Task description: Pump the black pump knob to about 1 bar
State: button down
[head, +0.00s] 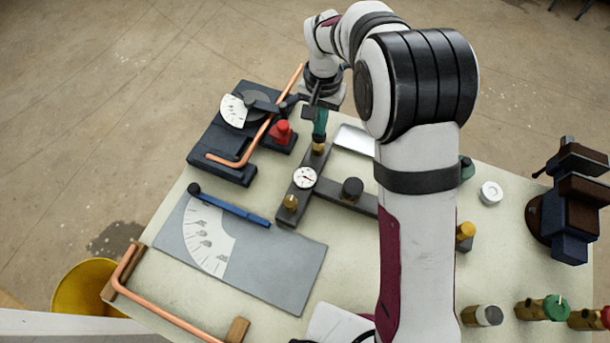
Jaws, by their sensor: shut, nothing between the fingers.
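The black pump knob (352,187) stands upright on the dark manifold block (337,198), right of the gauge. The round white gauge (304,178) sits on the same block; its needle is too small to read. My gripper (317,106) is shut and empty, behind the gauge and beyond the knob, well apart from the knob. It is just above or beside a teal upright part (320,122) over a brass fitting (318,147); I cannot tell whether they touch. My arm link hides the manifold's right end.
A red knob (281,132) and a copper pipe (262,130) are on the dark bender (235,145) at left. A brass knob (290,202) is at the block's front. A grey plate (240,250) lies in front. A vise (570,205) stands at right.

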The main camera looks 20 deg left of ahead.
jog(key=shift+f, duration=0.5)
dwell(0.3)
jog(key=shift+r, duration=0.1)
notch_tip(320, 180, up, 2)
jog(key=shift+r, duration=0.25)
jog(key=w+a+r, duration=0.3)
jog(key=w+r, duration=0.2)
jog(key=w, duration=0.4)
